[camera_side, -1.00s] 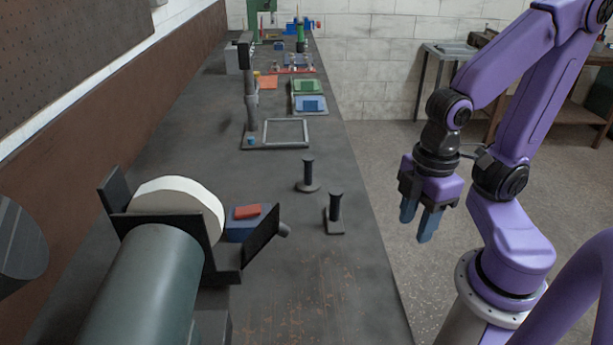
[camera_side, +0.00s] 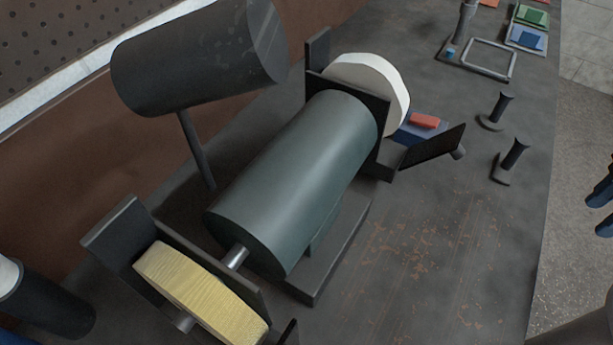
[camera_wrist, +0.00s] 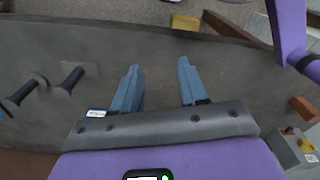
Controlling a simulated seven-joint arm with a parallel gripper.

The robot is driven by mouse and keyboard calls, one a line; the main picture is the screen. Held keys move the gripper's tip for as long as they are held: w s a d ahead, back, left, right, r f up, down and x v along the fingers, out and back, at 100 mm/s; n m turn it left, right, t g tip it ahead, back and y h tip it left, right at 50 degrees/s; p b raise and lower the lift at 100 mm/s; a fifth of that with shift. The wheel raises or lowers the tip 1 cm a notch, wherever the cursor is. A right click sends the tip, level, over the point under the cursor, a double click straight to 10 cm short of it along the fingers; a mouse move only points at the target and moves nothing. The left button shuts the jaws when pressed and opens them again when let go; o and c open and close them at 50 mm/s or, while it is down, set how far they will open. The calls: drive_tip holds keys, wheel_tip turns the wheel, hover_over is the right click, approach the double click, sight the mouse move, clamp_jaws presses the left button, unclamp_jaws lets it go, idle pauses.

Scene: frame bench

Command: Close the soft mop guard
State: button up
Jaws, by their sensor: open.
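The polishing machine has a grey-green motor body (camera_side: 295,180) with a white wheel (camera_side: 378,80) at its far end and a yellow, ribbed wheel (camera_side: 195,290) at its near end. The white wheel, which looks like the soft mop, sits in a black guard (camera_side: 318,62). A black flap (camera_side: 432,148) with a small knob (camera_side: 459,153) leans outward from that guard, open. The yellow wheel's guard (camera_side: 115,235) is cut off at the bottom. My gripper (camera_wrist: 158,67) is open and empty, its blue fingers apart. In the side view it shows only at the right edge (camera_side: 602,211), away from the flap.
Two dark upright posts (camera_side: 500,110) (camera_side: 515,155) stand on the bench between the flap and my gripper. A red block (camera_side: 425,121) on a blue one lies behind the flap. A dark cylinder (camera_side: 195,55) on a stem rises behind the motor. The front bench top (camera_side: 430,240) is clear.

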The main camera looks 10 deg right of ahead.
drive_tip(key=shift+o, duration=0.6)
